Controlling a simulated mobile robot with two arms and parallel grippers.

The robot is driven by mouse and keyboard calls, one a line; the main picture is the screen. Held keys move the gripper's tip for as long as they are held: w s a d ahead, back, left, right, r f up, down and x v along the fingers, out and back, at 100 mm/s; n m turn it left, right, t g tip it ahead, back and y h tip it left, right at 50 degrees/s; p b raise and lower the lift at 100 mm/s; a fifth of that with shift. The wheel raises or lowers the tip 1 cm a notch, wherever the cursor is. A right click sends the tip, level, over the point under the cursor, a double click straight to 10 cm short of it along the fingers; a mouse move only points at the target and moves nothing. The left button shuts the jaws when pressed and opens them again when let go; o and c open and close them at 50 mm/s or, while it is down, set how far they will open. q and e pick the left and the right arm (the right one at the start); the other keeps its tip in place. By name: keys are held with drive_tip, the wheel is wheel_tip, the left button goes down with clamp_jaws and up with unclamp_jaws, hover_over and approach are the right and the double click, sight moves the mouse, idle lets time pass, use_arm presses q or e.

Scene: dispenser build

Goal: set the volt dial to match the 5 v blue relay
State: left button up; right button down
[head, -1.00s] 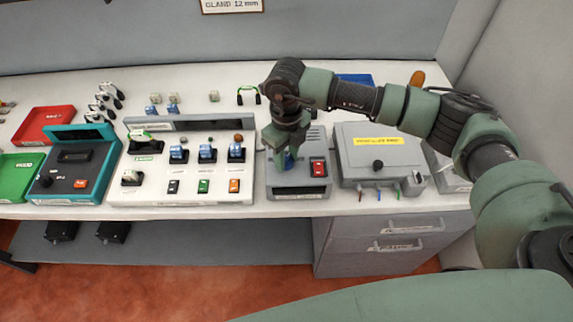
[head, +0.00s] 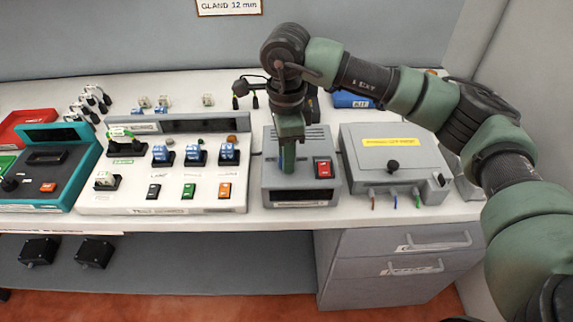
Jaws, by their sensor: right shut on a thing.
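The grey supply box (head: 263,180) stands at the middle of the bench, with a red rocker switch (head: 323,167) and a dark display (head: 299,196) on its front. My right gripper (head: 288,168) points down over the box, left of the red switch. It is shut on the volt dial, which the fingers hide, so its setting cannot be read. Several blue relays show on the white panel, such as one (head: 162,154) at the left and one (head: 229,153) at the right. Their markings are too small to read. My left gripper is out of view.
A grey box with a yellow label (head: 394,142) and a black knob stands close on the right. The white test panel (head: 130,198) is close on the left, with a teal device (head: 86,171) beyond it. A blue bin (head: 351,100) is behind my right arm.

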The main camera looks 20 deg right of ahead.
drive_tip(key=n+b, duration=0.3)
drive_tip(key=shift+w+n, duration=0.1)
drive_tip(key=shift+n, duration=0.2)
drive_tip(key=shift+r+n+b, duration=0.15)
drive_tip(key=shift+n+b, duration=0.9)
drive_tip(key=shift+n, duration=0.65)
drive_tip(key=c, duration=1)
unclamp_jaws()
drive_tip(key=shift+c, duration=0.2)
wheel_tip(320, 180, up, 8)
drive_tip(key=shift+f+b, duration=0.1)
drive_tip(key=shift+b, duration=0.25)
drive_tip(key=shift+f, duration=0.1)
